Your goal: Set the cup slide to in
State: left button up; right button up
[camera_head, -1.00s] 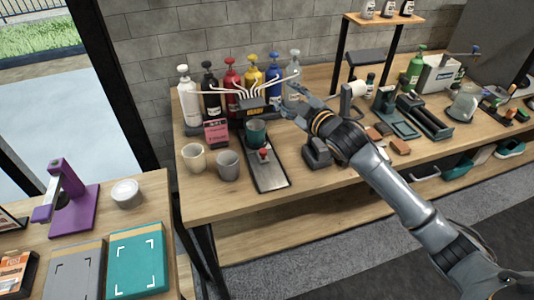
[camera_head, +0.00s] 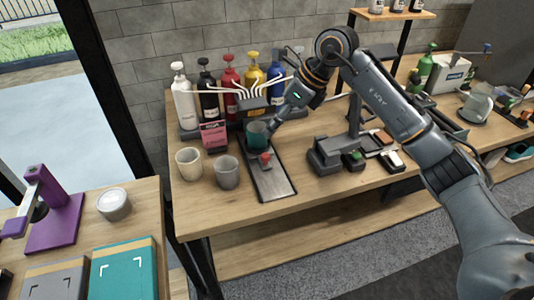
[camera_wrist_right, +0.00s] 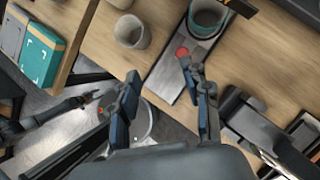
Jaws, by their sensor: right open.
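The cup slide (camera_head: 275,187) is a long metal plate on the table with a red knob (camera_head: 266,157) on it. A teal cup (camera_head: 257,134) stands at its far end, below the dispenser (camera_head: 254,105). My right gripper (camera_head: 276,126) is beside the cup in the head view, partly hidden by its own wrist. In the right wrist view my right gripper (camera_wrist_right: 160,74) is open and empty. The red knob (camera_wrist_right: 182,52) is close to its right-hand finger; contact cannot be told. My left gripper (camera_wrist_right: 88,99) shows small at the left in the wrist view.
Several pump bottles (camera_head: 184,104) line the back. A cream cup (camera_head: 189,163), a grey cup (camera_head: 227,172) and a pink box (camera_head: 213,134) stand left of the slide. A dark stand (camera_head: 326,158) is right of it. Bare tabletop (camera_head: 225,210) lies in front.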

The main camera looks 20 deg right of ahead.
aim_at(266, 155)
jog(key=shift+h, duration=0.8)
jog(key=d+x, duration=0.1)
jog(key=x, duration=0.3)
jog(key=d+p+x, duration=0.1)
jog(key=x, duration=0.4)
jog(key=d+x, duration=0.1)
jog(key=x, duration=0.3)
jog(key=shift+w+f+p, duration=0.3)
jog(key=shift+f+p, duration=0.1)
jog(key=shift+f, duration=0.15)
grip_shut()
